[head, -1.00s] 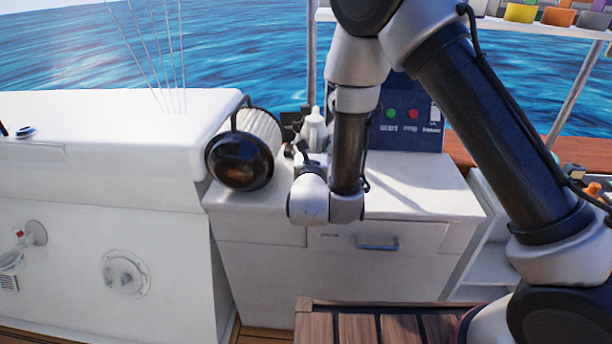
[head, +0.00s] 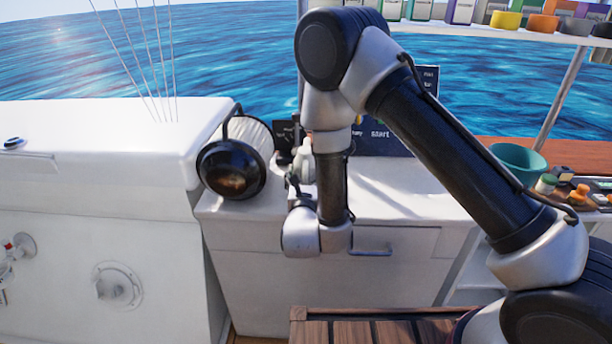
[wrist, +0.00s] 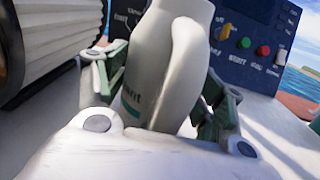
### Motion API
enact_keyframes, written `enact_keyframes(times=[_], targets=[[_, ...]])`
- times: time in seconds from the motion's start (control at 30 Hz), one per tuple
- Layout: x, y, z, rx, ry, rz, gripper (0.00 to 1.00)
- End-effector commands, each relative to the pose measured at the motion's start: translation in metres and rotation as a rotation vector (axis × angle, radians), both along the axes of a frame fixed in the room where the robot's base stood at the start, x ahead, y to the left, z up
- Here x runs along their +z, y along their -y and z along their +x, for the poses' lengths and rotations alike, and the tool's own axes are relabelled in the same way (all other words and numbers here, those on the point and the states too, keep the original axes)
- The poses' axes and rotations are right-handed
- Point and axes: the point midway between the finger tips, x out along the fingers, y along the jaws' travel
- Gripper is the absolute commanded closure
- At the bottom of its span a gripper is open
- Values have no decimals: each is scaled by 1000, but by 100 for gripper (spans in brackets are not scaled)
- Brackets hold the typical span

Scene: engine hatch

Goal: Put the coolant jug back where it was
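The coolant jug is white with a handle and dark lettering. In the wrist view the jug (wrist: 158,65) stands between the two fingers of my gripper (wrist: 165,95), which press against it from both sides. In the head view the white jug (head: 305,166) shows beyond my wrist, over the white counter (head: 400,190), just right of the dark-ended drum. My arm hides its lower part and the fingers in that view. I cannot tell whether its base touches the counter.
The ribbed drum (head: 232,170) stands close on the left. A dark control panel (head: 385,140) with buttons stands behind the jug. A teal bowl (head: 518,163) and small items lie to the right. A wooden slatted surface (head: 370,330) is in front.

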Motion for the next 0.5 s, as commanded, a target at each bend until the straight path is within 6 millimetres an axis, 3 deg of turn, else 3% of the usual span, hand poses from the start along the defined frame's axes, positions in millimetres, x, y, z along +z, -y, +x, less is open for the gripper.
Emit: enact_keyframes(times=[0.5], targets=[[3,-1,-7,2,-1,-1,14]])
